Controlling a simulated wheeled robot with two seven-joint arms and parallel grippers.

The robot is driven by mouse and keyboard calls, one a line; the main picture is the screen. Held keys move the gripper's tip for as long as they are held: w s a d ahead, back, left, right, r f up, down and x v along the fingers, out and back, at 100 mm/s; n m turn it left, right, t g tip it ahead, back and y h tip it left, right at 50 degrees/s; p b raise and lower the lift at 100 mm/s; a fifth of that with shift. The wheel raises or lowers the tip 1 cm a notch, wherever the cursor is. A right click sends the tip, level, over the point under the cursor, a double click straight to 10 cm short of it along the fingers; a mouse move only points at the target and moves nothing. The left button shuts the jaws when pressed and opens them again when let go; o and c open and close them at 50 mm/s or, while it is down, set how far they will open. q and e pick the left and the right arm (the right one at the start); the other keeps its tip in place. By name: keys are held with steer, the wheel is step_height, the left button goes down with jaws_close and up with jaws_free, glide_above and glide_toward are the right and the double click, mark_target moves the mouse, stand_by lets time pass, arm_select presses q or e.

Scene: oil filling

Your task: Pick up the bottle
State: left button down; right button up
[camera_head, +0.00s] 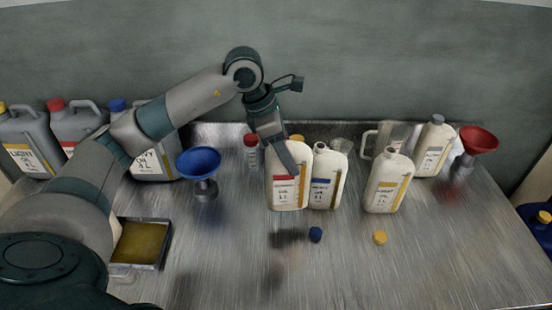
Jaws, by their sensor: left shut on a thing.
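Two cream bottles stand out near the middle of the steel table. The red-labelled bottle (286,193) is in my left gripper (285,158), which is shut on it near its top. A dark shadow lies apart below this bottle, so it seems to be a little above the table. The gripper hides the bottle's neck and part of its upper body. The blue-labelled bottle (326,179) is close beside it on the right, uncapped. A yellow-labelled bottle (386,187) stands uncapped further right. My right gripper is not in view.
A blue funnel (198,161) and a tray (157,260) of yellowish liquid are on the left. A blue cap (315,235) and a yellow cap (380,237) lie in front.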

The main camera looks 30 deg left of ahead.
mark_target(299, 155)
arm_select(q)
steer(key=shift+s+d+r, duration=0.1)
steer(key=shift+d+r, duration=0.25)
steer(key=shift+d, duration=0.2)
steer(key=shift+s+d+r, duration=0.1)
steer(key=shift+d+r, duration=0.25)
steer(key=shift+d, duration=0.2)
steer(key=shift+s+d+r+b, duration=0.15)
steer(key=shift+d+r+b, duration=0.1)
steer(key=shift+d+b, duration=0.1)
steer(key=shift+s+d+r, duration=0.1)
steer(key=shift+d+r, duration=0.15)
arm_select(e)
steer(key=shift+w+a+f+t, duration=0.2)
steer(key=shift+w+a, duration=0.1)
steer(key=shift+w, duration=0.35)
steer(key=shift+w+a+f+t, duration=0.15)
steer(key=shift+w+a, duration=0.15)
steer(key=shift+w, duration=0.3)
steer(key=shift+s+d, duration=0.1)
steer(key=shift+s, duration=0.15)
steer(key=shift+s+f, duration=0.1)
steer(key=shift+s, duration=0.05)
